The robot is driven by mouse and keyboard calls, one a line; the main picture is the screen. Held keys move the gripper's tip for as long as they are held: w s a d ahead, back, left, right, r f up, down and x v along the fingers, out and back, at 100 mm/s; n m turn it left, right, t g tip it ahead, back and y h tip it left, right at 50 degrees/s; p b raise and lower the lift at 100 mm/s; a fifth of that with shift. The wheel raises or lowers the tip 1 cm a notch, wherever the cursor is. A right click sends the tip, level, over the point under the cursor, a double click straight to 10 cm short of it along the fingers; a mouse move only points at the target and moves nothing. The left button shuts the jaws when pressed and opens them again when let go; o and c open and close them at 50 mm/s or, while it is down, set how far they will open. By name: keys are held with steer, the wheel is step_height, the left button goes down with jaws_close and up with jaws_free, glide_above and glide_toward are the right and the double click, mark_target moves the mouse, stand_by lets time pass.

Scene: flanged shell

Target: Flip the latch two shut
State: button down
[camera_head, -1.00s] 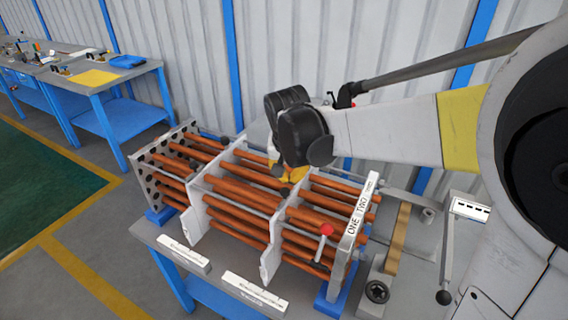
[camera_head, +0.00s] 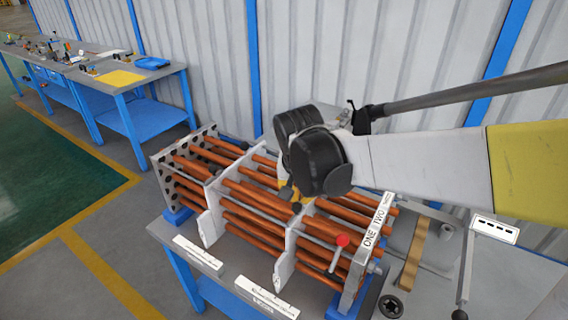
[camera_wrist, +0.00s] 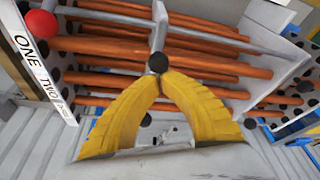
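The flanged shell, a bundle of copper-coloured tubes with white plates, lies on the bench. Its end plate (camera_head: 369,238) carries the words ONE and TWO and a third, unclear label. A lever with a red ball (camera_head: 342,240) stands at the ONE side; the ball also shows in the wrist view (camera_wrist: 41,23). A rod with a black knob (camera_wrist: 158,62) lies farther in, and it shows in the head view (camera_head: 297,208). My gripper (camera_wrist: 158,80) has its yellow fingertips together just by this black knob. Whether they touch it I cannot tell. The knob is not between the fingers.
A grey bench (camera_head: 160,229) with blue legs carries the shell. A brown strip (camera_head: 414,254) and metal fittings stand on the right. A corrugated wall is close behind. Other benches (camera_head: 135,86) are at the back left.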

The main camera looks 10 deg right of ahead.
steer(key=v, duration=1.2)
steer(key=s+d+f+n+t+b, duration=0.1)
steer(key=s+f, duration=0.3)
steer(key=s+d+f+n+t+y+b, duration=0.1)
steer(key=s+f+n, duration=0.1)
steer(key=s+f, duration=0.2)
steer(key=s+d+f+n+t+b, duration=0.1)
steer(key=s+d+f+b, duration=0.1)
steer(key=s+f, duration=0.2)
steer(key=shift+s, duration=0.35)
stand_by(0.3)
